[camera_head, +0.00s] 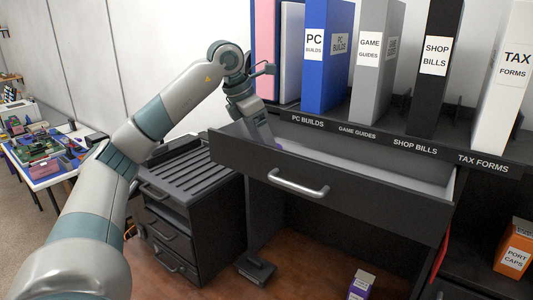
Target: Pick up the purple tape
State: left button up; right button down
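My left arm comes in from the left, and its gripper (270,135) points down into the left end of the open drawer (340,190). The fingers are partly hidden by the drawer front, so I cannot tell whether they are open or shut. A small purple patch (280,147) shows at the fingertips, just above the drawer's front edge. It may be the purple tape, but too little shows to be sure, or to tell whether the gripper holds it. My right gripper is out of view.
Above the drawer, a shelf holds blue (327,75), grey (372,80), black (435,75) and white (505,85) binders. A black drawer cabinet (185,215) stands below left. A purple-and-white box (361,284) and an orange box (514,260) stand lower right. The drawer's right part looks empty.

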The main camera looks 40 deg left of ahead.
pick_arm(q)
jog(key=c, duration=1.2)
jog(key=shift+r, duration=0.2)
jog(key=shift+r+b, duration=0.45)
jog(key=shift+r, duration=0.4)
notch_tip(320, 180, up, 2)
jog(key=shift+r+b, duration=0.1)
jog(key=shift+b, duration=0.25)
jog(key=s+d+r+b, duration=0.1)
jog(key=d+r, duration=0.5)
jog(key=d, duration=0.5)
jog(key=shift+s+d+r+b, duration=0.3)
jog(key=shift+s+r, duration=0.1)
